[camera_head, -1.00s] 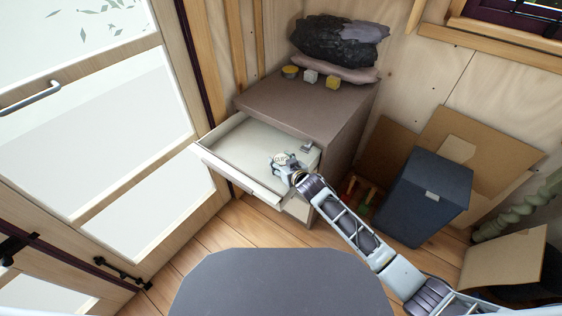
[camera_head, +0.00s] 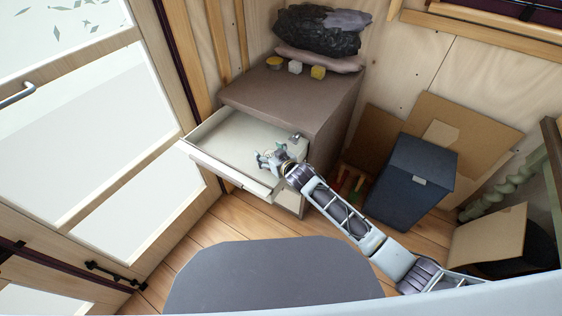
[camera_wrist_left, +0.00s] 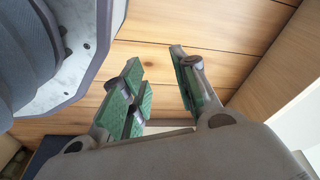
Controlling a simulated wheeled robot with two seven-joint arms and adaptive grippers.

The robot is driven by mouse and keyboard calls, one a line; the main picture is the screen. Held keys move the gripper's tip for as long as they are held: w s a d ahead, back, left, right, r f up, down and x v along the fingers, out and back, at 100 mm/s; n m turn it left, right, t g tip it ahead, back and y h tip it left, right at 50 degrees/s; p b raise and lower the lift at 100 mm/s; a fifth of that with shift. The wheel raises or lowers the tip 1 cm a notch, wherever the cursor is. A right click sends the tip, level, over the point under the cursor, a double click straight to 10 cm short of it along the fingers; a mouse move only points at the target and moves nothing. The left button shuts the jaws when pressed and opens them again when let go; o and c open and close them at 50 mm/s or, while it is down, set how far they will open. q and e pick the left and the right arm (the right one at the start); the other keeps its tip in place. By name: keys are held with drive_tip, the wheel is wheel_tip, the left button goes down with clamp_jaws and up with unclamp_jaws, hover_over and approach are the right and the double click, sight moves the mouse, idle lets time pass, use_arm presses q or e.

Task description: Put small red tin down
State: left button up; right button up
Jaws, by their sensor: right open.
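My right gripper (camera_head: 266,161) is open, inside or just above the pulled-out drawer (camera_head: 222,139) of the brown cabinet (camera_head: 330,112), near the drawer's right side. I cannot make out a small red tin in either view; the gripper may hide it. A small grey item (camera_head: 297,137) is in the drawer's back right corner, apart from the fingers. My left gripper (camera_wrist_left: 157,62) shows only in the left wrist view, with its green-padded fingers apart and nothing between them, above wooden floorboards.
On the cabinet top stand a round yellow tin (camera_head: 274,63), a white block (camera_head: 295,68) and a yellow block (camera_head: 318,72), before a dark bag (camera_head: 317,32). A dark blue box (camera_head: 414,180) and cardboard (camera_head: 470,127) are to the right. The drawer's left part is clear.

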drive_tip(key=shift+s+d+r, duration=0.2)
drive_tip(key=shift+s+r, duration=0.2)
drive_tip(key=p+v, duration=0.2)
drive_tip(key=v, duration=0.8)
drive_tip(key=shift+s+d, duration=0.15)
drive_tip(key=shift+s, duration=0.05)
use_arm(q)
drive_tip(key=s+a+f, duration=0.3)
drive_tip(key=s+f, duration=0.1)
drive_tip(key=f, duration=0.1)
drive_tip(key=shift+a, duration=0.15)
use_arm(e)
drive_tip(key=shift+s+d+r, duration=0.1)
drive_tip(key=shift+s+r, duration=0.05)
drive_tip(key=shift+s, duration=0.1)
use_arm(q)
drive_tip(key=shift+w+r, duration=0.15)
drive_tip(key=shift+w+d+r, duration=0.1)
drive_tip(key=shift+w+d, duration=0.05)
drive_tip(key=shift+d, duration=0.25)
drive_tip(key=shift+a, duration=0.35)
